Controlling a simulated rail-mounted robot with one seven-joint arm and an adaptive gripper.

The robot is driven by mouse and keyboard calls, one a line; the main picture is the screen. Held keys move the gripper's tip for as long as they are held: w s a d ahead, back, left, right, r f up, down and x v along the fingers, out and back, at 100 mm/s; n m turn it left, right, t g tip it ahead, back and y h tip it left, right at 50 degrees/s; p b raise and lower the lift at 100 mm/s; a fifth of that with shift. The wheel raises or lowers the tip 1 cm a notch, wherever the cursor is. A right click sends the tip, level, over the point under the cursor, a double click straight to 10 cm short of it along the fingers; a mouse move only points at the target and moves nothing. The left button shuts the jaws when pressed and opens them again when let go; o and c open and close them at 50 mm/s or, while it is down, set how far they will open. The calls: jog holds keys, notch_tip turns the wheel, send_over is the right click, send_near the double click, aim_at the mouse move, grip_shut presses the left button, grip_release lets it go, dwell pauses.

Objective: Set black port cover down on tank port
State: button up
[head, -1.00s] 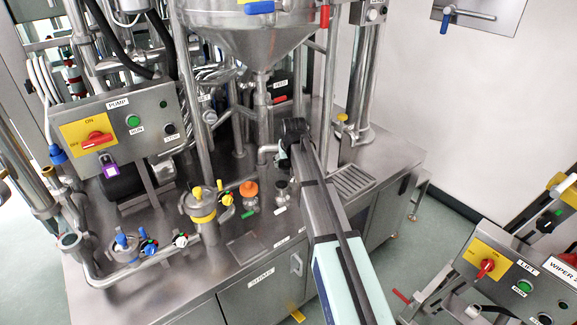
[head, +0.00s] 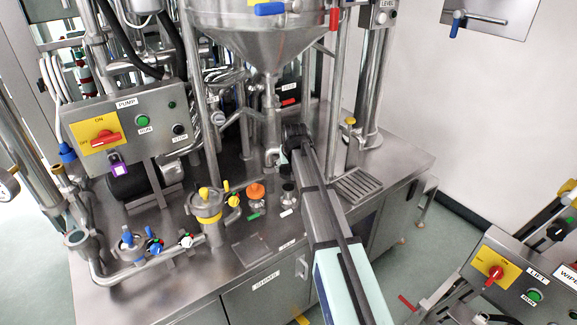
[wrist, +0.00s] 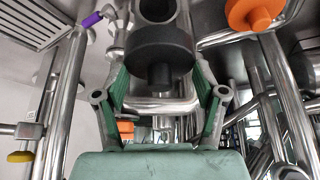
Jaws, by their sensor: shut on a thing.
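The black port cover (wrist: 162,50), a thick dark disc with a short stub, is between the green fingers of my gripper (wrist: 159,68) in the wrist view. My gripper is shut on it. An open metal port (wrist: 157,8) with a dark round mouth shows just beyond the cover, partly cut off by the top edge. The cover overlaps it in the picture; I cannot tell whether they touch. In the head view this port seems to be the short metal fitting (head: 289,189) left of my arm. The fingers and cover are mostly hidden there behind my wrist (head: 297,135).
An orange cap (head: 256,190) stands left of the port; it also shows in the wrist view (wrist: 254,12). A yellow-ringed pot (head: 207,205) stands further left. A steel hopper (head: 265,35) and pipes rise behind my gripper. A drain grate (head: 358,184) lies right of my arm.

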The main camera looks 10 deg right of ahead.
jog(key=b, duration=0.2)
send_over(288, 186)
jog(key=s, duration=0.1)
jog(key=shift+f, duration=2.1)
jog(key=shift+f+b, duration=0.95)
jog(key=shift+f, duration=1)
jog(key=o, duration=1.1)
jog(key=shift+r, duration=0.1)
jog(key=v, duration=1.2)
